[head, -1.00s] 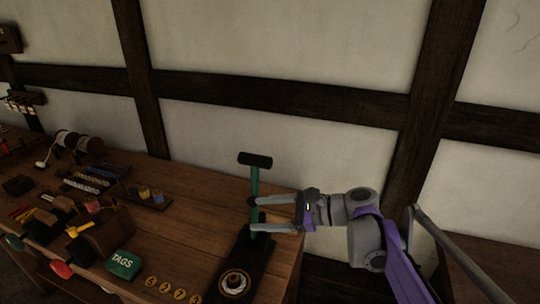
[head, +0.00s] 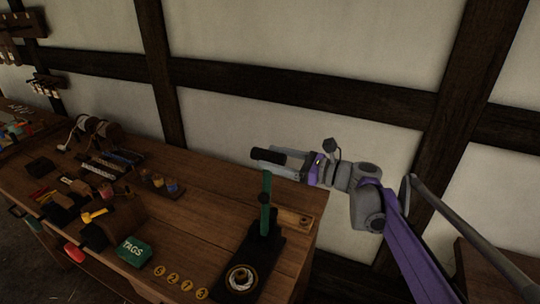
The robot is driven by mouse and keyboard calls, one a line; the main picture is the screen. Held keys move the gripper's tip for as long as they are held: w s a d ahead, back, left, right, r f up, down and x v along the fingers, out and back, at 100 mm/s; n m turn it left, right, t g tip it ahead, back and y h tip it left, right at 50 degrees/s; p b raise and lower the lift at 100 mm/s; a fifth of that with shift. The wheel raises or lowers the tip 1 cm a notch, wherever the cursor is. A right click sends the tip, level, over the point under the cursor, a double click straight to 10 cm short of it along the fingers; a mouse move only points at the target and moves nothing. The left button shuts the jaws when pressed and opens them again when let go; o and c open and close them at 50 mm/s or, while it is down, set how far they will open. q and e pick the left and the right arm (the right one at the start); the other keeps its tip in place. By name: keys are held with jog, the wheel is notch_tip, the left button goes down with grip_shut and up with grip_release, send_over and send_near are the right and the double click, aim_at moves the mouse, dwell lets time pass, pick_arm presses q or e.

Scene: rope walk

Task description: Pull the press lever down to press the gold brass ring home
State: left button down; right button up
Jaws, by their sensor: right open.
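The press stands at the right end of the bench, with a dark base (head: 262,258) and a green upright lever (head: 266,205). The lever's black cross handle (head: 268,157) is at the top. The gold brass ring (head: 242,278) sits around a dark centre at the front of the base. My right gripper (head: 281,163) is open at the right end of the handle, its fingers pointing left. The fingers partly overlap the handle; whether they touch it I cannot tell. My left gripper is out of view.
A green TAGS box (head: 134,251) and several round brass tokens (head: 173,279) lie left of the press. Tools and small trays crowd the bench's left part. The bench top (head: 215,210) just left of the lever is clear. A timbered wall stands behind.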

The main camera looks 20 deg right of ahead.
jog(key=shift+w+a, duration=0.45)
grip_shut()
dwell(1.2)
